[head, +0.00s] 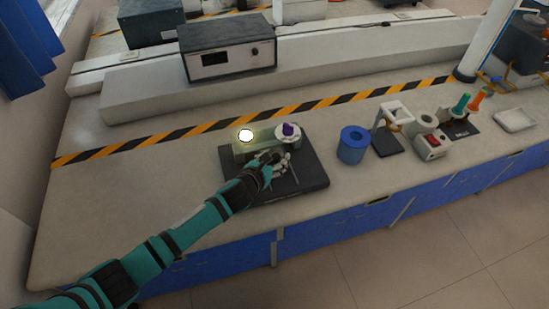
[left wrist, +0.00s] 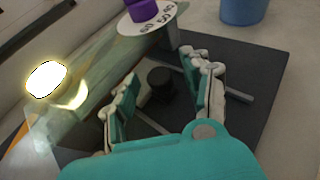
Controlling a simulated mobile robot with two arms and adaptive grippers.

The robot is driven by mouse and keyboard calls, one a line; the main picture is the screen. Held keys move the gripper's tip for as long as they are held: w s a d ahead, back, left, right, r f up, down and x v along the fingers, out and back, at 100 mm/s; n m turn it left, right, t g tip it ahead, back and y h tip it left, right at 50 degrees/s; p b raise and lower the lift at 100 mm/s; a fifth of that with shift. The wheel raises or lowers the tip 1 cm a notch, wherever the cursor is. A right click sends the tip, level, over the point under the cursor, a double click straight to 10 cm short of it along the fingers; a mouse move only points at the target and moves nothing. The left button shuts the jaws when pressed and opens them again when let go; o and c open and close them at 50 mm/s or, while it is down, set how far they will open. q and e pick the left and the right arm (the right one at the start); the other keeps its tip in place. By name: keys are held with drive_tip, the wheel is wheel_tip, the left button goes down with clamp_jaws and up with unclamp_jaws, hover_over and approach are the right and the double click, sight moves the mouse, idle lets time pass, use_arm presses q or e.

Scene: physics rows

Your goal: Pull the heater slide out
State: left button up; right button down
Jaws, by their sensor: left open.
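The heater unit is a greenish box (head: 240,150) with a glowing round lamp (head: 245,135) and a white numbered dial with a purple knob (head: 288,130). It sits on a black base plate (head: 308,172). In the left wrist view, a round black knob (left wrist: 160,78), seemingly the slide's handle, is at the box's front, between thin metal rails (left wrist: 236,96). My left gripper (head: 275,160) is open, its fingers (left wrist: 162,90) on either side of the knob; I cannot tell if they touch it. In the head view the gripper hides the knob. My right gripper is not in view.
A blue cup (head: 353,145) stands just right of the plate. Further right are a white stand (head: 394,110), a device with a red switch (head: 432,142) and a white tray (head: 514,120). A metered box (head: 228,50) is behind. The bench left of the plate is clear.

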use_arm(q)
clamp_jaws()
idle(0.4)
drive_tip(key=s, duration=0.2)
drive_tip(key=s+d+p, duration=0.1)
drive_tip(key=s, duration=0.1)
drive_tip(key=s+d+p, duration=0.1)
drive_tip(key=s, duration=0.1)
drive_tip(key=shift+s, duration=0.15)
drive_tip(key=shift+s+d, duration=0.15)
drive_tip(key=shift+s, duration=0.2)
drive_tip(key=shift+f, duration=0.15)
